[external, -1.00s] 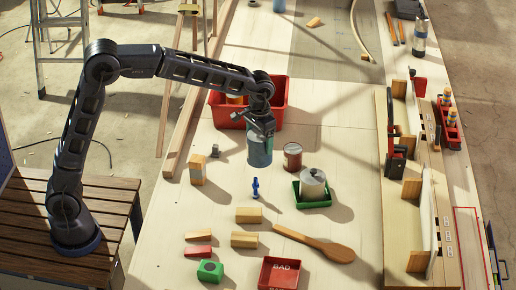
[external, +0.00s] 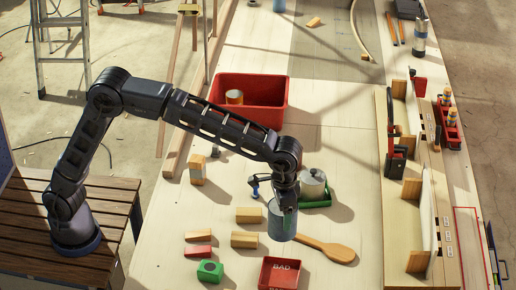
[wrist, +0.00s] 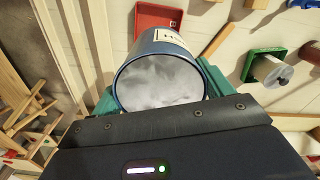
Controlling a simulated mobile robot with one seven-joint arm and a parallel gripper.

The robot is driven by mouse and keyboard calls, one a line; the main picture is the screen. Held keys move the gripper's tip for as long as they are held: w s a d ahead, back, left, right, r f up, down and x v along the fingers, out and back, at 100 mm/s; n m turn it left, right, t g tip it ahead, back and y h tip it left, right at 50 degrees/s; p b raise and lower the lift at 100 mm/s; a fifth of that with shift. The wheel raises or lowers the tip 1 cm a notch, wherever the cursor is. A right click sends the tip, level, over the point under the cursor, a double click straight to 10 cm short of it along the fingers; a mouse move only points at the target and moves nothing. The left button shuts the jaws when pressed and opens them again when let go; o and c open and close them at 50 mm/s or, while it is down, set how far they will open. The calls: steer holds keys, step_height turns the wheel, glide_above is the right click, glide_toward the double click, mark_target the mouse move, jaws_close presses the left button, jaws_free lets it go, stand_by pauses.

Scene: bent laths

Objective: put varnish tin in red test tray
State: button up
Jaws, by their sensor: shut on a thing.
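The varnish tin, taken to be the blue-grey tin (external: 282,222), hangs from my gripper (external: 284,192). In the wrist view the tin (wrist: 160,82) shows its round grey end and blue rim between the jaws. The red test tray, taken to be the small red tray marked BAD (external: 278,275), lies on the bench at the near edge of the external view. The tray (wrist: 152,20) also shows beyond the tin in the wrist view, partly hidden by it. The tin appears above the bench, apart from the tray.
A green tray (external: 318,204) holding a white roll (external: 312,183) stands near my gripper. A wooden spoon (external: 335,252), several wooden blocks (external: 245,240) and a green block (external: 210,271) lie nearby. A large red bin (external: 262,95) stands farther back. Clamps and boards line the right.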

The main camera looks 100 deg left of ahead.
steer(key=shift+d+f, duration=0.15)
steer(key=shift+d, duration=0.2)
step_height(320, 180, down, 20)
steer(key=shift+r, duration=0.15)
stand_by(0.3)
steer(key=o, duration=1.3)
